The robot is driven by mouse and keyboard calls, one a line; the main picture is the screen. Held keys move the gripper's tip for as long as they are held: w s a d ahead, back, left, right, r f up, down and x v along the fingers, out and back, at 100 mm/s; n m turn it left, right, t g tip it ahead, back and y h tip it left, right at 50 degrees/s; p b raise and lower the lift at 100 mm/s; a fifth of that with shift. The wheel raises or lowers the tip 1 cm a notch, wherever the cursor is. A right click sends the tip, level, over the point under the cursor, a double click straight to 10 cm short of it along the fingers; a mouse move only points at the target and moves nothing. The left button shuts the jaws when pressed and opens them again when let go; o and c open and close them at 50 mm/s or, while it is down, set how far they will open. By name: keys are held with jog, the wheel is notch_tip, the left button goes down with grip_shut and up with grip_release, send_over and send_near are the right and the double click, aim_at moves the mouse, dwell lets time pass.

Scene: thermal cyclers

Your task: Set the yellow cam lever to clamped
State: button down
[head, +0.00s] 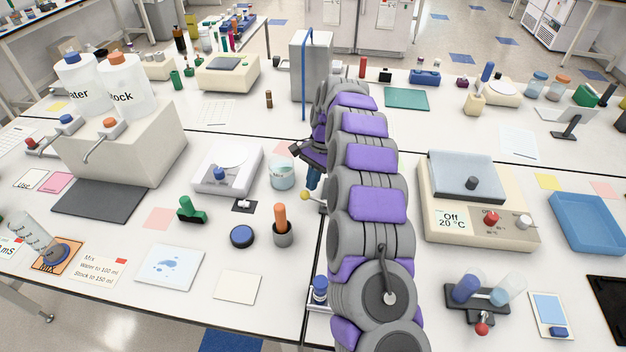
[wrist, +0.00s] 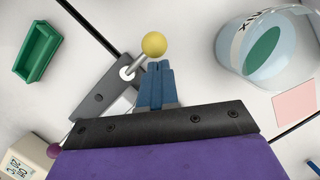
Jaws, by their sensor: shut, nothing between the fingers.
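The cam lever has a yellow ball knob (wrist: 154,44) on a short metal rod, which rises from a grey base block (wrist: 98,97) in the wrist view. In the head view the yellow knob (head: 305,196) shows small, just left of my arm. My gripper (wrist: 155,66) has its blue fingers shut together with nothing between them. The fingertips are close beside the knob and rod; I cannot tell whether they touch. In the head view my gripper (head: 313,190) points down at the knob. My arm hides most of the lever's base there.
A clear beaker (wrist: 291,72) stands near the lever; it also shows in the head view (head: 282,178). A green tray (wrist: 36,58) and a beige box with a purple knob (wrist: 54,151) are nearby. A white balance (head: 212,181) stands left, a hotplate unit (head: 447,191) right.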

aim_at(307, 195)
jog(key=shift+s+a+r+n+p, duration=0.15)
jog(key=shift+s+a+n+p, duration=0.15)
jog(key=shift+n+p, duration=0.8)
jog(key=n+p, duration=0.1)
jog(key=s+n+h+p, duration=0.1)
jog(key=n+p, duration=0.1)
jog(key=shift+s+a+g+p, duration=0.15)
jog(key=shift+a+g+p, duration=0.15)
jog(key=shift+a+g, duration=0.1)
jog(key=n+p, duration=0.1)
jog(key=s+n+h+p, duration=0.1)
jog(key=n, duration=0.1)
jog(key=shift+s+a+n, duration=0.1)
jog(key=shift+s+n, duration=0.15)
jog(key=shift+n, duration=0.05)
jog(key=s+n+h+p, duration=0.1)
jog(key=n, duration=0.2)
jog(key=shift+s+p, duration=0.15)
jog(key=shift+p, duration=0.2)
jog(key=shift+f, duration=0.2)
jog(key=shift+w+d, duration=0.6)
jog(key=shift+d, duration=0.05)
